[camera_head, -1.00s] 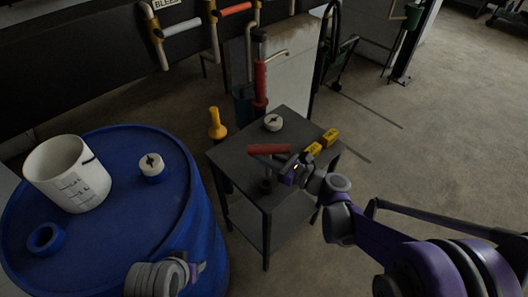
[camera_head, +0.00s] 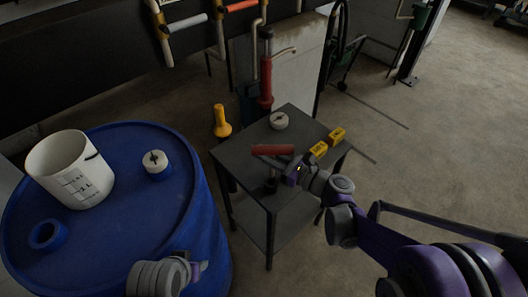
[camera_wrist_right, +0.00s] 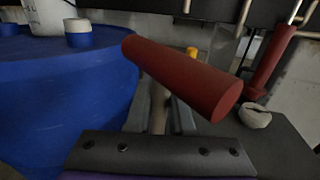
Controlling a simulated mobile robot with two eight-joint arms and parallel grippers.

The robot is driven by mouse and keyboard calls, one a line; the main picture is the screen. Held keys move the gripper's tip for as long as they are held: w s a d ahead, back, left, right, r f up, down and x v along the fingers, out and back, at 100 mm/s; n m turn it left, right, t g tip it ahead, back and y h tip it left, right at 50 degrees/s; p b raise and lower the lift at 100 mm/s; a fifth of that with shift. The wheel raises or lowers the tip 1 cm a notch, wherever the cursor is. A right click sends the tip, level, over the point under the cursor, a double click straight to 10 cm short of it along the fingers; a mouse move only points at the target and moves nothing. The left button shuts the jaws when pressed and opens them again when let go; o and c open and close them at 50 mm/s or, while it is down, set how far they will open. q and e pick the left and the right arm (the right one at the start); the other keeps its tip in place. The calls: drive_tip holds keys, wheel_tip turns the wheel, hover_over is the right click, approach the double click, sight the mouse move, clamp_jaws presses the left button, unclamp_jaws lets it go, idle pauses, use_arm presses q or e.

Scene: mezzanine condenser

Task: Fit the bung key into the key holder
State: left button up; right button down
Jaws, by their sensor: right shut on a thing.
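The bung key (camera_head: 273,150) has a red cylindrical handle lying crosswise and a grey shaft pointing down. My right gripper (camera_head: 291,171) is shut on it just below the handle. In the right wrist view the red handle (camera_wrist_right: 185,77) fills the middle, and the grey shaft runs down between the fingers. The key holder (camera_head: 269,187) is a small dark ring-like piece on the near part of the grey table. The shaft is over or in it; I cannot tell how deep. My left gripper (camera_head: 198,267) is low over the blue drum, its jaw state unclear.
The blue drum (camera_head: 120,220) at left bears a white bucket (camera_head: 70,170), another bung (camera_head: 156,164) and a blue ring (camera_head: 47,235). A yellow tool (camera_head: 221,121) stands behind.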

drive_tip(key=shift+f+b, duration=2.4)
drive_tip(key=shift+f, duration=1.1)
drive_tip(key=c, duration=0.7)
unclamp_jaws()
drive_tip(key=v, duration=1.1)
drive_tip(key=shift+p, duration=0.45)
drive_tip(key=shift+a, duration=0.1)
